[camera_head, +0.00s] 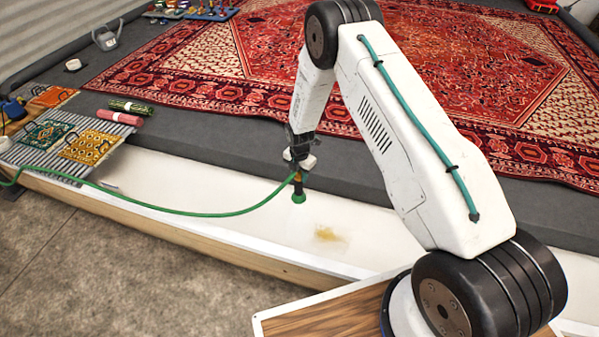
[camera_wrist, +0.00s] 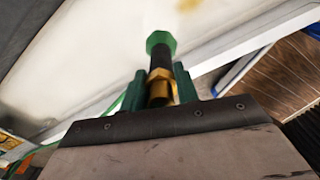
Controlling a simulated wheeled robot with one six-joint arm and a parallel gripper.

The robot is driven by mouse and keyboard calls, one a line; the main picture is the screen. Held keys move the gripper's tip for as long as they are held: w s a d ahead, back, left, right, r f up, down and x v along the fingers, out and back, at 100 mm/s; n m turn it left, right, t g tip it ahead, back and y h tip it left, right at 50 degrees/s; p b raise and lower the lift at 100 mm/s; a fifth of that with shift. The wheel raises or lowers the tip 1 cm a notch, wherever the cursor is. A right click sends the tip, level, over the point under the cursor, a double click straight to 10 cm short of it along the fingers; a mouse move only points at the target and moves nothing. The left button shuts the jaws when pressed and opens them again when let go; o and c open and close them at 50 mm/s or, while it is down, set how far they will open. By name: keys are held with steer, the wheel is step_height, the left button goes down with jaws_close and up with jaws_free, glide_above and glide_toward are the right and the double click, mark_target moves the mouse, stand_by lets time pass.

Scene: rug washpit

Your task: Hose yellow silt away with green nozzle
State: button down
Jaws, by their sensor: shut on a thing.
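The green nozzle (camera_head: 299,197) has a black barrel and a brass fitting, and a green hose (camera_head: 200,214) runs from it to the left. My gripper (camera_head: 298,167) is shut on the nozzle and holds it over the white trough, green tip pointing down. In the wrist view the nozzle (camera_wrist: 160,60) sticks out between the green fingers of my gripper (camera_wrist: 160,88). The yellow silt (camera_head: 327,234) is a small stain on the white trough floor, right of and nearer than the nozzle tip. Part of it shows at the top of the wrist view (camera_wrist: 188,4). No water is visible.
The white trough (camera_head: 240,190) lies between a dark grey padded edge and a wooden front board. A red patterned rug (camera_head: 450,70) lies behind. At left, a ribbed rack (camera_head: 75,150) holds small rug samples. Rolled pieces (camera_head: 120,117) and a grey handled item (camera_head: 107,38) lie beyond.

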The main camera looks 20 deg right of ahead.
steer(key=shift+f, duration=1.6)
steer(key=s+d+r, duration=0.2)
steer(key=s+d, duration=0.5)
steer(key=d, duration=0.4)
steer(key=s+d+r, duration=0.2)
steer(key=s+d, duration=0.5)
steer(key=d, duration=0.4)
steer(key=shift+s, duration=0.4)
stand_by(2.6)
stand_by(0.4)
